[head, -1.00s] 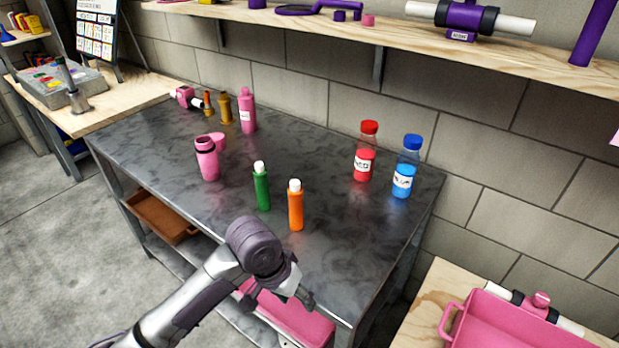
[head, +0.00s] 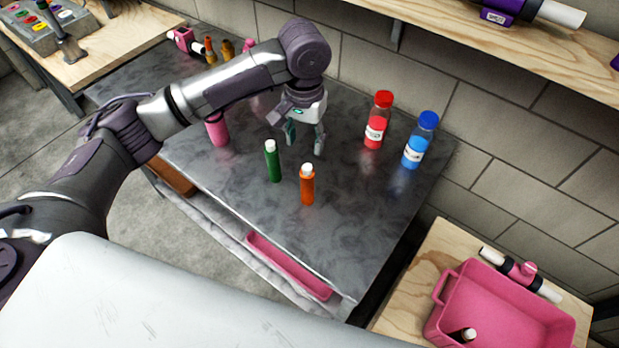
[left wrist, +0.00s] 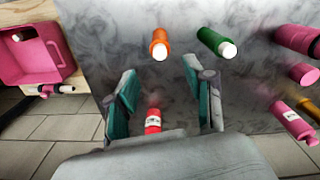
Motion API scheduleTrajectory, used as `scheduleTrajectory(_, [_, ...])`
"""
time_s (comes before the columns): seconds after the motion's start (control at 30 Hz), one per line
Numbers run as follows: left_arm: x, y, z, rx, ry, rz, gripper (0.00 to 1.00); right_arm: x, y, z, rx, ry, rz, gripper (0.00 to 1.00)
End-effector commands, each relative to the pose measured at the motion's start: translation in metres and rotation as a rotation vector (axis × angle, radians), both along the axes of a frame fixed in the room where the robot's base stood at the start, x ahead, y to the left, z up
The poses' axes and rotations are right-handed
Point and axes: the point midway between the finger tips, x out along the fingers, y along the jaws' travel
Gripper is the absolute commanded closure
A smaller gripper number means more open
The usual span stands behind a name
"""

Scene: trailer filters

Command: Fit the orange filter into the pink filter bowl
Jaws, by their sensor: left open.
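The orange filter (head: 307,188), an orange cylinder with a white tip, stands upright on the dark table. It also shows in the left wrist view (left wrist: 160,45). The pink filter bowl (head: 218,131), a pink cylinder, stands farther left, its upper part hidden behind my left arm. In the left wrist view the bowl (left wrist: 297,37) is cut by the right edge. My left gripper (head: 305,138) is open and empty, pointing down over the table behind the orange and green filters. In the left wrist view its fingers (left wrist: 163,95) are spread apart, with the orange filter beyond them.
A green filter (head: 272,162) stands left of the orange one. Red (head: 376,122) and blue (head: 420,140) bottles stand to the right. A pink bin (head: 450,308) sits on the wooden surface at lower right. The table front is clear. A shelf (head: 480,35) overhangs the back.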

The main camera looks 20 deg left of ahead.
Motion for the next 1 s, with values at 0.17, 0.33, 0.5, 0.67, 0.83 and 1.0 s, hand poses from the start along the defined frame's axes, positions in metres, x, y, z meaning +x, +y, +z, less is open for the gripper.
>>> scheduleTrajectory(0.17, [0.000,0.000,-0.031,0.001,0.001,0.000,0.47,0.000,0.000,0.006,0.000,0.000,0.000,0.00])
scheduleTrajectory(0.33, [0.000,0.000,-0.044,0.000,-0.002,-0.001,0.47,0.001,0.000,0.008,0.000,0.000,0.000,0.00])
scheduleTrajectory(0.5, [0.000,-0.002,-0.061,0.002,0.001,-0.001,0.47,0.001,0.000,0.019,0.000,0.000,0.000,0.00])
scheduleTrajectory(0.67, [0.001,-0.004,-0.085,0.001,-0.001,-0.001,0.47,0.000,0.000,0.025,0.000,0.000,0.000,0.00])
scheduleTrajectory(0.83, [0.001,-0.003,-0.096,0.001,-0.003,-0.003,0.47,0.000,0.000,0.026,0.000,0.000,-0.001,0.00])
scheduleTrajectory(1.0, [0.001,-0.004,-0.096,0.001,-0.003,-0.003,0.47,0.000,0.000,0.026,0.000,0.000,-0.001,0.00])
